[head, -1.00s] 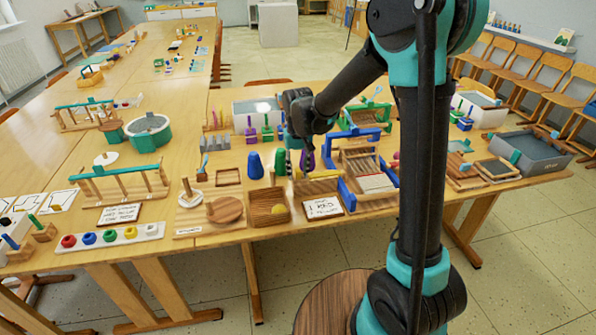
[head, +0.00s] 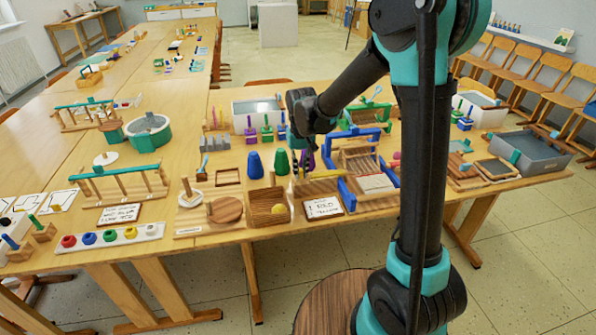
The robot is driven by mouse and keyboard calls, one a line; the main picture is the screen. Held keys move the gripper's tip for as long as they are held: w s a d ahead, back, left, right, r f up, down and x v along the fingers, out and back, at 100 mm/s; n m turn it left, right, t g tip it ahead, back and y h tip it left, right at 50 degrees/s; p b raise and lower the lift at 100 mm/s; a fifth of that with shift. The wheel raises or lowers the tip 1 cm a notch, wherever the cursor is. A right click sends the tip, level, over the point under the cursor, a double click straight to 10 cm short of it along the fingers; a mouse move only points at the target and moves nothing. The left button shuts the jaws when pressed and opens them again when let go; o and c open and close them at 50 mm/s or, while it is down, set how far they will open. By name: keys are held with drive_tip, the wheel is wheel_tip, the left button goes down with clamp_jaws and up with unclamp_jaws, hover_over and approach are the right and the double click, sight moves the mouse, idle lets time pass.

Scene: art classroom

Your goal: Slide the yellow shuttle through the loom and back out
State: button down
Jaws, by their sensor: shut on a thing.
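The loom (head: 346,194) is a wooden frame with blue sides, at the near right part of the table. White threads (head: 375,183) lie across its front part. The yellow shuttle (head: 327,174) is a slim bar at the loom's left side, its right end close to the left blue side post. I cannot tell whether that end is inside the frame. My gripper (head: 302,173) points down at the shuttle's left end and is shut on it. The fingertips are small and dark here, so the exact hold is hard to see.
Purple pieces and a green frame (head: 362,114) stand close behind.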

sight(338, 172)
drive_tip(key=w+d, duration=0.1)
drive_tip(key=d, duration=0.3)
drive_tip(key=w+d, duration=0.1)
drive_tip(key=d, duration=0.3)
drive_tip(key=w+d, duration=0.1)
drive_tip(key=d, duration=0.3)
drive_tip(key=shift+w+d, duration=0.35)
drive_tip(key=c, duration=1.5)
unclamp_jaws()
drive_tip(key=shift+d, duration=0.1)
drive_tip(key=shift+c, duration=0.2)
drive_tip(key=shift+r, duration=0.1)
wheel_tip(338, 172, up, 12)
